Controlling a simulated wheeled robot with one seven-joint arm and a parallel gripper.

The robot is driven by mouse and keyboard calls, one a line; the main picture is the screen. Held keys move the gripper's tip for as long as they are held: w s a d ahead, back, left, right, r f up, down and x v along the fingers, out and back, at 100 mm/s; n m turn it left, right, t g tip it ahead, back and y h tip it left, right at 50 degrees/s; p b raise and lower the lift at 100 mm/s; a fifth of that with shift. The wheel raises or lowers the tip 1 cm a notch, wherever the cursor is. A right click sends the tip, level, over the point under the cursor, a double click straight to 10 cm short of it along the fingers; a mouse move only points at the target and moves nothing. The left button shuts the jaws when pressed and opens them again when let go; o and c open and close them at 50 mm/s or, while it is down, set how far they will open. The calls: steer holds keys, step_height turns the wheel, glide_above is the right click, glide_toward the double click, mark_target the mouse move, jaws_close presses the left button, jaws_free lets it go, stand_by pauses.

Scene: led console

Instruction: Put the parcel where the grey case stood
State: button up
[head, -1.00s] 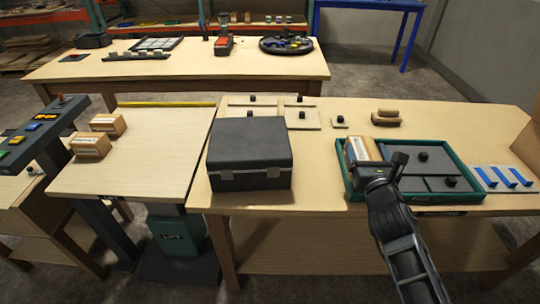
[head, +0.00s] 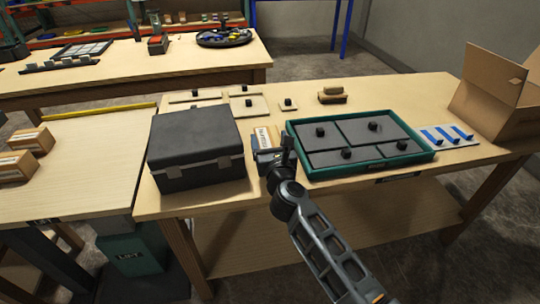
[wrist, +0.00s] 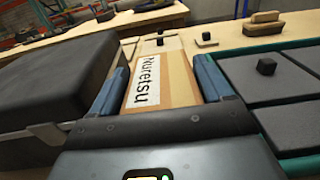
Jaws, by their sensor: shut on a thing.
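A tan cardboard parcel (head: 264,137) with a white label reading "Nuretsu" is between the blue fingers of my gripper (head: 270,151). The parcel (wrist: 178,88) also fills the space between the fingers in the wrist view. It is in the gap between the dark grey case (head: 195,140) and the green-rimmed tray (head: 372,173). I cannot tell whether it touches the table. The grey case stands closed on the bench at the left, and its side (wrist: 50,80) shows close to my left finger.
The green tray has dark lidded panels with black knobs. Knobbed plates (head: 250,106) and a wooden block (head: 332,95) lie behind. Blue strips (head: 446,134) and an open carton (head: 497,100) are at the right. Two other parcels (head: 30,140) sit on the left table.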

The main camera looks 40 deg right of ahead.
steer(key=shift+f+b, duration=0.8)
steer(key=shift+f, duration=0.9)
steer(key=shift+f, duration=0.1)
steer(key=shift+f, duration=0.15)
steer(key=o, duration=1.2)
steer(key=shift+o, duration=0.2)
steer(key=shift+s+a, duration=0.1)
steer(key=shift+s, duration=0.05)
steer(key=b+v, duration=0.1)
steer(key=v, duration=1)
steer(key=shift+s+a+r, duration=0.2)
steer(key=shift+s, duration=0.05)
